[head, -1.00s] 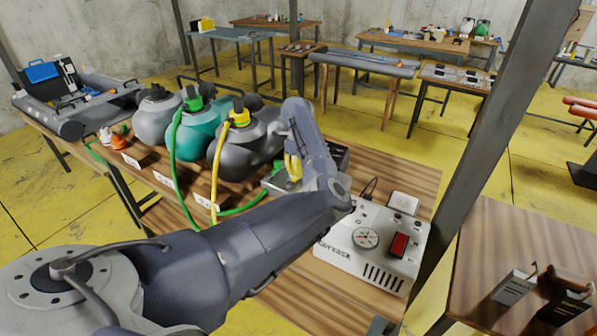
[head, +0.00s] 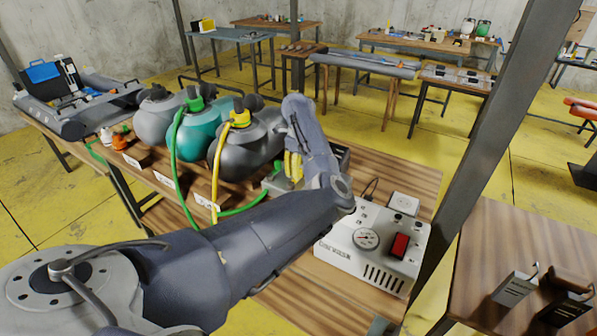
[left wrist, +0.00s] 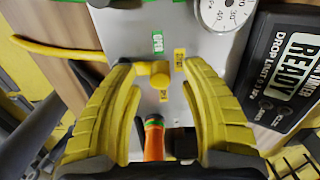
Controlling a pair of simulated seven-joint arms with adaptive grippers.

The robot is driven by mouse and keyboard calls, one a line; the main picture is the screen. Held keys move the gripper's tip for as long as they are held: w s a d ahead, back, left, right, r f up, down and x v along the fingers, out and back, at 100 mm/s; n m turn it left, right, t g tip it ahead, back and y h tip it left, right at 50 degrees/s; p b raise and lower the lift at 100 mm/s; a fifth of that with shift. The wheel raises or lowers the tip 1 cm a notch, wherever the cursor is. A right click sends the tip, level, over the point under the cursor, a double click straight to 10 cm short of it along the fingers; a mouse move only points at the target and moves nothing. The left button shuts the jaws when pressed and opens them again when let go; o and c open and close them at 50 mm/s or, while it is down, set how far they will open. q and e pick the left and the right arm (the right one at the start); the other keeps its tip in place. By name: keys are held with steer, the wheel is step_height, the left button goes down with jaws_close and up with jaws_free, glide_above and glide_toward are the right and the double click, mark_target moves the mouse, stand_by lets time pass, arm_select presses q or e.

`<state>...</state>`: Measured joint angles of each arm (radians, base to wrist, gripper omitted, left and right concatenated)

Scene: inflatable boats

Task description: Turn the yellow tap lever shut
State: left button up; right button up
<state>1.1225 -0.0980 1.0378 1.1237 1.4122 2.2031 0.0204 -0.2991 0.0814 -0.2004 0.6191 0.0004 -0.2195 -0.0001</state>
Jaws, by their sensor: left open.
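In the head view my left gripper (head: 293,166) is over the grey manifold (head: 275,182), and my own arm hides the lever there. My right gripper is not in view.
An orange handle (left wrist: 154,140) with a green end lies between the fingers, nearer the palm. A gauge (left wrist: 224,10) and a black case (left wrist: 285,75) lie to the right. A white pump box (head: 375,245), yellow hose (head: 216,165) and green hose (head: 174,165) are close to my arm.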

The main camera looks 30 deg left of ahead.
arm_select(q)
step_height(320, 180, up, 11)
steer(key=shift+f, duration=0.15)
stand_by(0.4)
